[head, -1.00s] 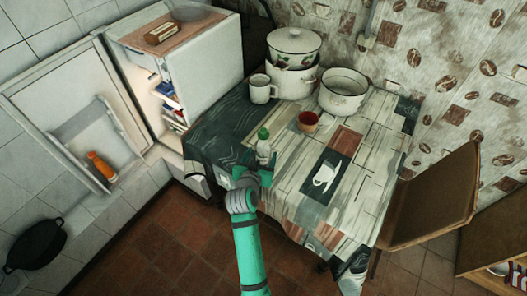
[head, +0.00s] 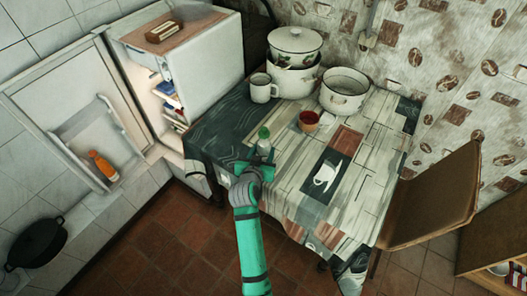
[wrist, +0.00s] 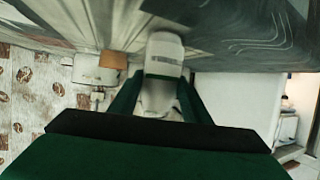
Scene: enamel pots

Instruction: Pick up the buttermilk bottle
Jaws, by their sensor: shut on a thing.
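The buttermilk bottle (head: 264,147) is small and white with a green cap, and stands near the front left edge of the cloth-covered table (head: 310,200). My gripper (head: 262,162) reaches it from the front edge and is shut on its body. In the wrist view, which is upside down, the pale bottle (wrist: 163,65) sits between the two dark green fingers of my gripper (wrist: 160,100). The fingers hide part of its lower body. I cannot tell any gap between the bottle and the table.
A red cup (head: 308,121), a white mug (head: 262,88), a white pot (head: 343,91) and lidded stacked pots (head: 294,60) stand farther back on the table. An open fridge (head: 190,70) is at left, with an orange bottle (head: 103,165) in its door. A chair (head: 432,198) is at right.

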